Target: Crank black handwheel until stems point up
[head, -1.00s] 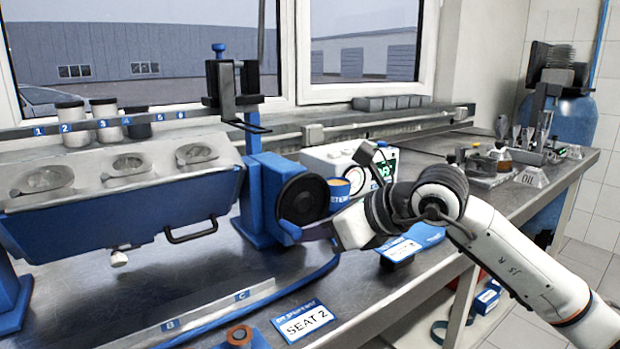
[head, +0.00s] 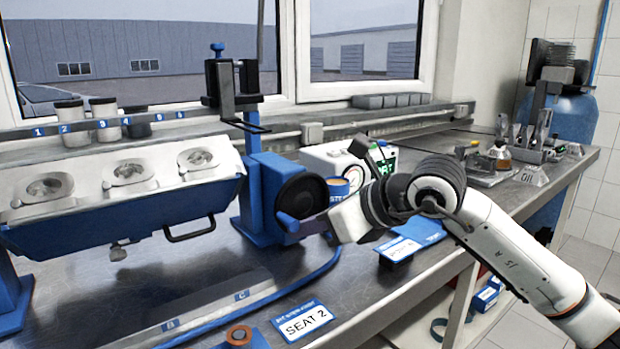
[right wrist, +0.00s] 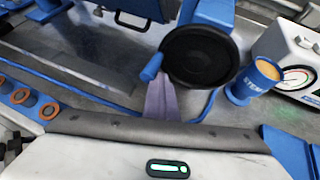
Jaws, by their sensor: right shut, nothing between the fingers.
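The black handwheel (head: 304,197) stands upright on the blue post at the right end of the cradle, with a blue crank handle (head: 287,222) at its lower left. It also shows in the right wrist view (right wrist: 203,57). My right gripper (head: 303,228) is shut and empty, its purple-grey fingers at the blue handle, seeming to touch it from the side. The grey engine head (head: 100,185) sits tilted in the blue cradle, with three oval recesses facing up and toward me. A small grey stub (head: 118,252) hangs below it. I cannot make out the stems. My left gripper is out of view.
A blue cup (head: 338,188) and a white gauge box (head: 335,160) stand just behind and right of the wheel. A blue hose curves over the bench below it. A SEAT 2 label (head: 302,321) lies in front.

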